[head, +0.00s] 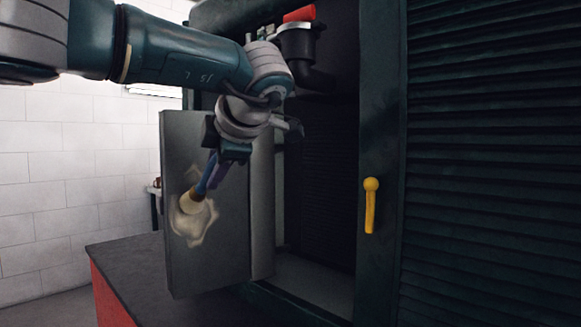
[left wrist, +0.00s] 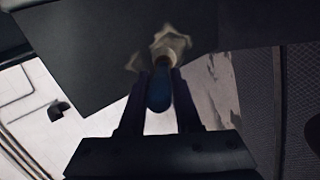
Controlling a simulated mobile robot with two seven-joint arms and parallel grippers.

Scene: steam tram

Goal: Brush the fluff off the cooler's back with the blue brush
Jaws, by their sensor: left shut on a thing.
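The blue brush (head: 207,177) points down and to the left, with its pale round head (head: 195,203) against a grey upright panel (head: 225,250), which looks like the cooler's back. A ragged cream patch of fluff (head: 190,232) shows on the panel around the brush head. My left gripper (head: 217,172) is shut on the brush handle, in front of the panel. In the left wrist view the blue handle (left wrist: 159,92) sits between the fingers of my left gripper (left wrist: 160,100). Pale fluff (left wrist: 170,40) shows around the brush head there. Whether the bristles touch the panel is hard to tell.
A dark cabinet with a louvred side (head: 490,150) fills the right, with a yellow handle (head: 370,205) on its post. A red-topped fitting (head: 299,15) is above the opening. A dark-topped red base (head: 125,260) lies below. White block wall (head: 75,190) stands at left.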

